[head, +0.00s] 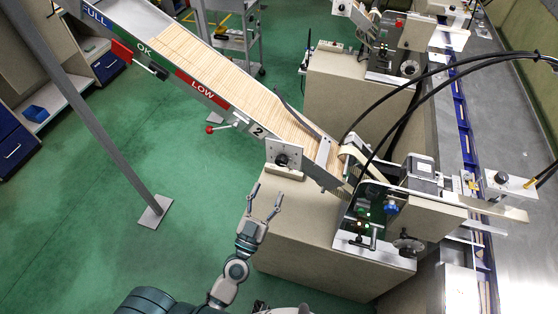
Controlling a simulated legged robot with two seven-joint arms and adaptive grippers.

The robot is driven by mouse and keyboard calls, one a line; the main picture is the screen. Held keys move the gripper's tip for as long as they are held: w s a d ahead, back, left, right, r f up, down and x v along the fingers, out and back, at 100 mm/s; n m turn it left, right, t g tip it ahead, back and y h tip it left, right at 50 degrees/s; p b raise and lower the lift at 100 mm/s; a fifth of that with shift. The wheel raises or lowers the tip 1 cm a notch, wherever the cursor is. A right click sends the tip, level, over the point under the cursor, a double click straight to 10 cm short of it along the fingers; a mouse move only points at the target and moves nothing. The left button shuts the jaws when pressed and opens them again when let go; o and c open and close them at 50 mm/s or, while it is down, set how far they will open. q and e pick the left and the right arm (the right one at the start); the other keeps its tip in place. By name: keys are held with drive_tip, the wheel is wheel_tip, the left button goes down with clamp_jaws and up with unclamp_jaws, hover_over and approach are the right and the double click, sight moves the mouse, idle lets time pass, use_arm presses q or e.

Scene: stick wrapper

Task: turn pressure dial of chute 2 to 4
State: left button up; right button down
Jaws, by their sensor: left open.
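The chute marked 2 (259,132) slopes down from upper left to the machine and is full of thin wooden sticks. A white plate with a round dark knob (282,160) sits at its lower end. The machine beside it carries a blue knob (390,207) and a round dark dial (408,246). I cannot tell which of these is the pressure dial, and no numbers are readable. My left gripper (265,198) is open and empty, with fingers pointing up the picture, below the white plate and apart from it. My right gripper is not in view.
A red-tipped lever (210,129) sticks out beneath the chute. A beige cabinet (300,235) stands under the machine. Black hoses (430,75) arch over it. A grey post (100,135) stands at left. The green floor between post and cabinet is clear.

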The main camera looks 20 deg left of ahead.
sight(280, 165)
use_arm(q)
drive_tip(key=p+x, duration=0.3)
drive_tip(key=x, duration=0.6)
drive_tip(key=shift+f, duration=0.1)
drive_tip(key=shift+c, duration=0.2)
drive_tip(key=c, duration=1.1)
